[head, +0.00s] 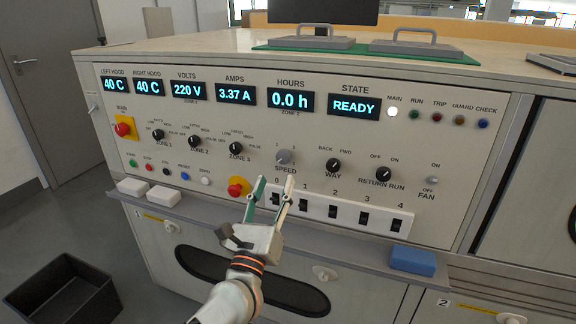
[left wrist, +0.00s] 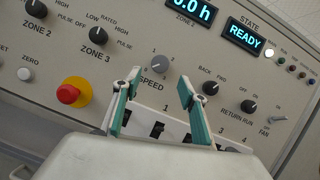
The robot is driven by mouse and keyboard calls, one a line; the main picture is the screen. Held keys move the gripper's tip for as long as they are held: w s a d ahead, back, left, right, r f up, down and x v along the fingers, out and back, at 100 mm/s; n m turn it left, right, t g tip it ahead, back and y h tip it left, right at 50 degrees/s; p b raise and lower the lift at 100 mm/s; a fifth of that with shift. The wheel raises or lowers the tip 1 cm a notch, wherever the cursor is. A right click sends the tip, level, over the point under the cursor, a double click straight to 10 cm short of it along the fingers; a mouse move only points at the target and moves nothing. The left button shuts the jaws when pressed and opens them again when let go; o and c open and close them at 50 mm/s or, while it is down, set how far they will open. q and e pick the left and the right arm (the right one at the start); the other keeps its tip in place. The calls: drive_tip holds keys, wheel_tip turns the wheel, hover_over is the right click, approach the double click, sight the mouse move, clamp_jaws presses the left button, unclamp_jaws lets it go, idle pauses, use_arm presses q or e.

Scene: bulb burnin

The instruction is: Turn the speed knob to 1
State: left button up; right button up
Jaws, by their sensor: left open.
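The grey speed knob (head: 284,157) sits on the control panel above the SPEED label, with marks 1 and 2 above it. It also shows in the left wrist view (left wrist: 160,63), framed between the two fingers. I cannot tell for sure which mark it points at. My left gripper (head: 271,194) is open and empty, just below the knob and apart from it, in front of the switch strip. Its green-padded fingers show in the left wrist view (left wrist: 156,92). My right gripper is not in view.
Close by are the WAY knob (head: 333,165), the ZONE 3 knob (head: 236,148), a red stop button (head: 238,186) and the strip of black switches (head: 330,212). A ledge below holds a blue block (head: 412,260) and white blocks (head: 133,187). A black bin (head: 64,290) stands on the floor.

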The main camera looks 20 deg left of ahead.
sight(282, 159)
use_arm(q)
drive_tip(key=x, duration=0.7)
drive_tip(key=shift+a+r, duration=0.1)
drive_tip(key=shift+s, duration=0.1)
drive_tip(key=c, duration=1.1)
